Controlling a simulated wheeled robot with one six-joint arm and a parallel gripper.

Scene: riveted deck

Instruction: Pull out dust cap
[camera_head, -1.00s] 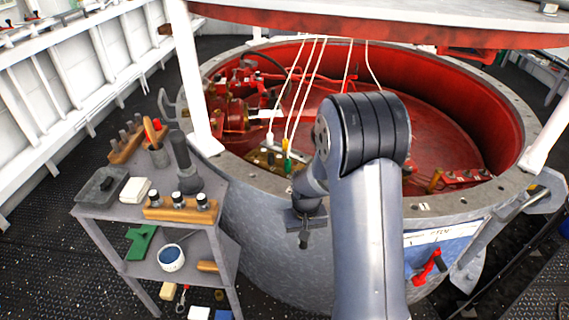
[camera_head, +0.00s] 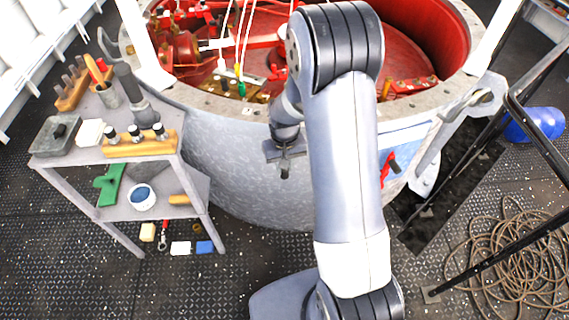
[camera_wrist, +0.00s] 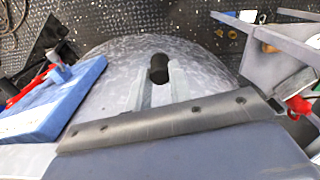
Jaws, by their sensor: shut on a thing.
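My gripper (camera_head: 285,160) hangs in front of the grey outer wall of the large round drum (camera_head: 232,160). Its two pale fingers (camera_wrist: 158,92) are shut on a small black cylindrical cap, the dust cap (camera_wrist: 158,68), in the wrist view. In the head view the cap (camera_head: 285,172) shows as a dark stub below the fingers. The wall behind it is bare in the wrist view, and the cap seems clear of any socket. Plugs on white cords (camera_head: 241,88) hang inside the drum rim, above a brass-coloured block.
A grey shelf table (camera_head: 100,153) stands left, with a wooden holder (camera_head: 143,147) of dark-topped pieces and a white-blue cup (camera_head: 142,197) below. A blue panel with a red lever (camera_head: 388,165) is on the drum. A rope coil (camera_head: 510,245) lies right.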

